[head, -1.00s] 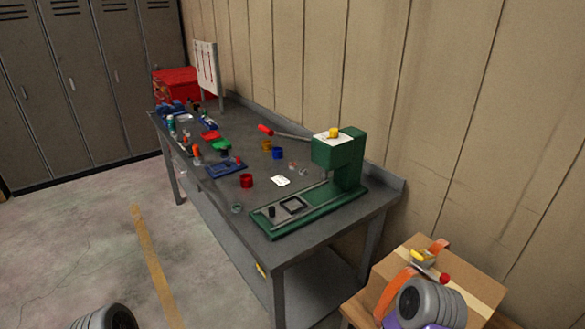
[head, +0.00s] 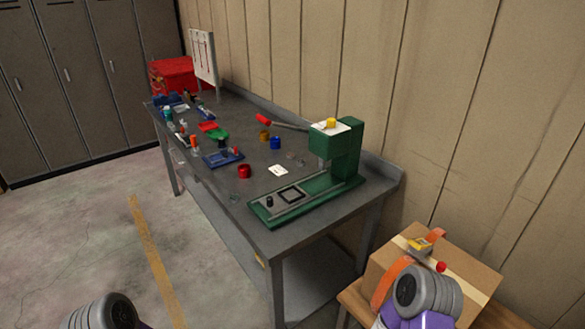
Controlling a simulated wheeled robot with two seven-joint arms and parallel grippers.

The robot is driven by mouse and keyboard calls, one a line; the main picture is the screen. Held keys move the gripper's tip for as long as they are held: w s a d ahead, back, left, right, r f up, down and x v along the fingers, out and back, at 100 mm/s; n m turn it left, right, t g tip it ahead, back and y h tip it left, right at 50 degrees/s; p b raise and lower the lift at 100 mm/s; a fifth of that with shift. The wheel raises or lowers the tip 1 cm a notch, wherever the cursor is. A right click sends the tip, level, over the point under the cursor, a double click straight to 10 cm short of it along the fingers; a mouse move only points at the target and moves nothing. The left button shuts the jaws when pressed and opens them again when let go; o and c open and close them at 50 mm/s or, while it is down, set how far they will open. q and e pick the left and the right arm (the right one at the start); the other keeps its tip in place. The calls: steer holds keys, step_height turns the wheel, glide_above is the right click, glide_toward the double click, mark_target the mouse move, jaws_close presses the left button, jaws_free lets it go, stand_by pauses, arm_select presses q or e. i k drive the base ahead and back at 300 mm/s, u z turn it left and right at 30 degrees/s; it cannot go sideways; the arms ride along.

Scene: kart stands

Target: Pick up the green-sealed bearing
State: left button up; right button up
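I cannot make out a green-sealed bearing for certain. Small ring-like parts (head: 295,158) lie on the grey workbench (head: 285,238) left of the green press, and a faint dark ring (head: 234,197) lies near the bench's front edge. They are too small to show a seal colour. Neither of my grippers is in view; only grey ribbed and purple parts of my arms show at the bottom left and bottom right.
The green press (head: 345,158) stands at the bench's near end. A cardboard box (head: 470,270) stands at right. The floor left of the bench is clear.

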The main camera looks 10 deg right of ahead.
mark_target(235, 199)
steer(key=u, duration=1.35)
steer(key=i, duration=3.05)
steer(key=z, duration=3.35)
